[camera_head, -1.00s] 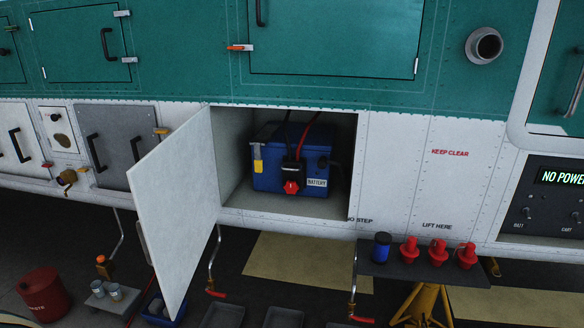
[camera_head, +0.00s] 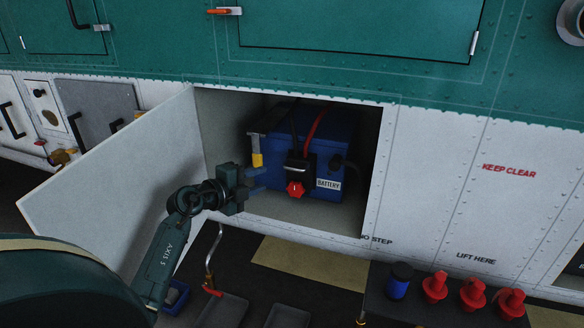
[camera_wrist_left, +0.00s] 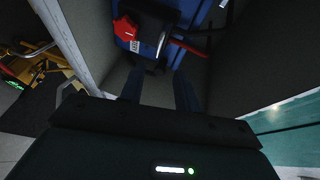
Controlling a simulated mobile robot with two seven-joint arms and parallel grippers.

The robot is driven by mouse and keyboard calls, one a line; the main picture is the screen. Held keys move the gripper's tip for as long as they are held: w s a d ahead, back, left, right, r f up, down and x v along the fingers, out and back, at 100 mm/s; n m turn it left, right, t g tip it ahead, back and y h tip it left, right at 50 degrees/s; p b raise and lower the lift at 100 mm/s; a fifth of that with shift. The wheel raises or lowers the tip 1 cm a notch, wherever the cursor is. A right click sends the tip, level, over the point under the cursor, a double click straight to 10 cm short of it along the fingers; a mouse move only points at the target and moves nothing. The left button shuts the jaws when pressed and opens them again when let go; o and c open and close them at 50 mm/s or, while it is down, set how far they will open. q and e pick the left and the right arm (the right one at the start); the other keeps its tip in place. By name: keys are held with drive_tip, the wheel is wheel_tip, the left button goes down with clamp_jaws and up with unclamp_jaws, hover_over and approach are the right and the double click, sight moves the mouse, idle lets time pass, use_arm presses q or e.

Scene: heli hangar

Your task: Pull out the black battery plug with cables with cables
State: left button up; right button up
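The black battery plug (camera_head: 300,164) sits on the front of the blue battery (camera_head: 335,140), with a red knob (camera_head: 295,189) at its lower front. A red cable (camera_head: 315,127) and a black cable rise behind the plug. The plug and knob (camera_wrist_left: 125,28) also show at the top of the left wrist view. My left gripper (camera_head: 262,180) is at the compartment opening, just left of the knob. Its two fingers (camera_wrist_left: 159,90) are apart and empty, pointing toward the battery, with no visible contact. My right gripper is not in view.
The battery stands inside an open compartment; its white door (camera_head: 120,165) is swung out to the left, behind my left arm. A yellow tag (camera_head: 257,160) hangs left of the plug. A dark shelf below right holds a blue cap (camera_head: 399,281) and several red plugs (camera_head: 434,287).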

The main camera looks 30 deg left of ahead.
sight(291, 169)
use_arm(q)
drive_tip(key=b+x, duration=0.1)
drive_tip(key=x, duration=1)
drive_tip(key=shift+w+d, duration=0.2)
drive_tip(key=shift+w, duration=0.2)
drive_tip(key=shift+c, duration=0.4)
clamp_jaws()
